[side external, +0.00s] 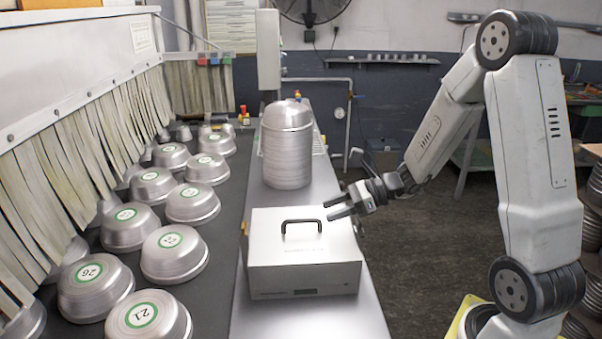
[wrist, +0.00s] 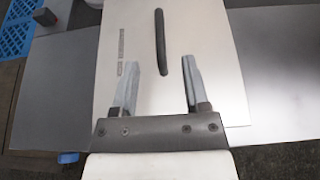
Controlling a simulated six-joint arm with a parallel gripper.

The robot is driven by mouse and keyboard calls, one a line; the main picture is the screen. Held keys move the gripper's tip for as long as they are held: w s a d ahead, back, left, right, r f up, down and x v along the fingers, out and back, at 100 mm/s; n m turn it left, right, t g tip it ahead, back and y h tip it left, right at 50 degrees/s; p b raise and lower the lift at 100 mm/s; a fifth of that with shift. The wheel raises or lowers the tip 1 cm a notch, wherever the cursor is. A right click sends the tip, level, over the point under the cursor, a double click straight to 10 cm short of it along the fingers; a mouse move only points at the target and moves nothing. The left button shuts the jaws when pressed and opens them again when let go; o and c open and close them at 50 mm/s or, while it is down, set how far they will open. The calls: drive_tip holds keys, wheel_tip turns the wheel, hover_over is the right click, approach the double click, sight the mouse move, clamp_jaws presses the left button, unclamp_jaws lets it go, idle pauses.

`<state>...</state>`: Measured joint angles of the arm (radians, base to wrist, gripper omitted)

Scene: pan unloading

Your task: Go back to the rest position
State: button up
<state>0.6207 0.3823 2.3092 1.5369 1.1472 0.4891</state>
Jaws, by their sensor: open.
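My gripper (side external: 343,205) is open and empty. In the side external view it hangs above the right edge of a silver metal box, its fingers pointing left toward the black handle. In the wrist view the two fingers (wrist: 162,80) are spread apart over the box lid, with nothing between them. The silver box (side external: 300,277) sits closed on the metal table; its lid (wrist: 200,45) fills much of the wrist view. The black handle (side external: 302,225) stands on the lid, and it also shows ahead of the fingertips in the wrist view (wrist: 160,42).
A tall stack of metal pans (side external: 287,155) stands on the table behind the box. Several upturned pans with green-ringed labels (side external: 175,253) lie on the dark conveyor (side external: 215,270) at left, beside hanging strip curtains (side external: 95,140). The floor (side external: 440,240) right of the table looks clear.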

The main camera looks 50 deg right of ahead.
sight(303, 220)
drive_tip(key=shift+x, duration=3.85)
drive_tip(key=shift+s+d, duration=0.1)
drive_tip(key=shift+v, duration=3.85)
drive_tip(key=x, duration=0.8)
drive_tip(key=shift+r, duration=0.9)
